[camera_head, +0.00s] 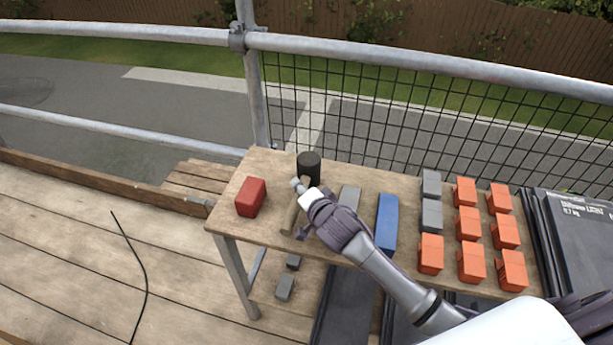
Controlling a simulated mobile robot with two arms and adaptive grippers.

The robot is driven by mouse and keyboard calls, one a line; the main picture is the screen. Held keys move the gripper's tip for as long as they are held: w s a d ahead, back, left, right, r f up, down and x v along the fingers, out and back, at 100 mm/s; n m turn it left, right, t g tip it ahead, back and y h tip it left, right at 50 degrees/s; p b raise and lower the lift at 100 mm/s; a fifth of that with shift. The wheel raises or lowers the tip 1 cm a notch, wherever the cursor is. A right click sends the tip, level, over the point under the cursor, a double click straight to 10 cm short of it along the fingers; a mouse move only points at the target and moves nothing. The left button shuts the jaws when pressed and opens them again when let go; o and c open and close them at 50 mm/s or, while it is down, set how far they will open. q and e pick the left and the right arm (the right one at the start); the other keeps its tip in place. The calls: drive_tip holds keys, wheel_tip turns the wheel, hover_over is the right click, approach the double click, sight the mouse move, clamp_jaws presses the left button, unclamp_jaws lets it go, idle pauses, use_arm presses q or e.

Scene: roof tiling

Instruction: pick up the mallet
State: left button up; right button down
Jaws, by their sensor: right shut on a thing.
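The mallet lies on the wooden table, with its black head (309,164) toward the far edge and its wooden handle (290,218) running toward the near edge. My right gripper (300,189) is at the handle, just below the head, and is shut on it. My gripper and wrist cover part of the handle. I cannot tell whether the mallet is clear of the tabletop. My left gripper is not in view.
A red block (250,197) lies left of the mallet. A grey bar (349,197) and a blue block (387,224) lie to its right, then grey blocks (431,214) and several orange blocks (469,224). A mesh guardrail (390,120) stands behind the table (265,163).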

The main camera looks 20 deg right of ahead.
drive_tip(key=shift+w+r, duration=0.1)
drive_tip(key=shift+r, duration=2.2)
drive_tip(key=s+d+r, duration=0.2)
drive_tip(key=d+r, duration=0.4)
drive_tip(key=d, duration=0.5)
drive_tip(key=shift+s+d+r, duration=0.2)
drive_tip(key=shift+d+r, duration=0.1)
drive_tip(key=c, duration=1.4)
unclamp_jaws()
clamp_jaws()
